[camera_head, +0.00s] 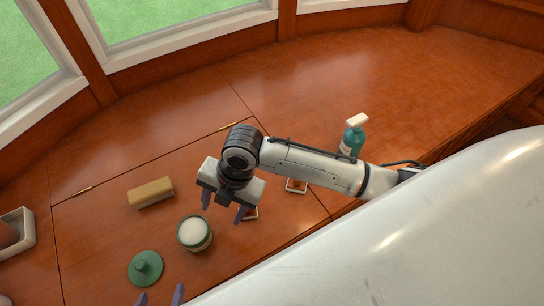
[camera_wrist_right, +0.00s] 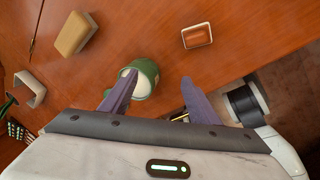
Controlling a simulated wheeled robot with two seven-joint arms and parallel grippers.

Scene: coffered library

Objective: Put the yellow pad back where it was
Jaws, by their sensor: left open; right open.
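The yellow pad (camera_head: 150,192) is a tan-yellow block lying flat on the wooden table, left of centre in the head view. It also shows at the upper left of the right wrist view (camera_wrist_right: 75,33). Nothing touches it. My right gripper (camera_head: 222,209) is open and empty, pointing down to the right of the pad; its fingers also show in the right wrist view (camera_wrist_right: 158,80). My left gripper (camera_head: 160,296) is open at the bottom edge, with only its fingertips in view, below the lid. No mark for the pad's former place can be made out.
A green lid (camera_head: 145,268) lies nearby. A teal bottle (camera_head: 351,140) stands behind my right arm. A pale tray (camera_head: 28,236) is at far left. The table's back right is clear.

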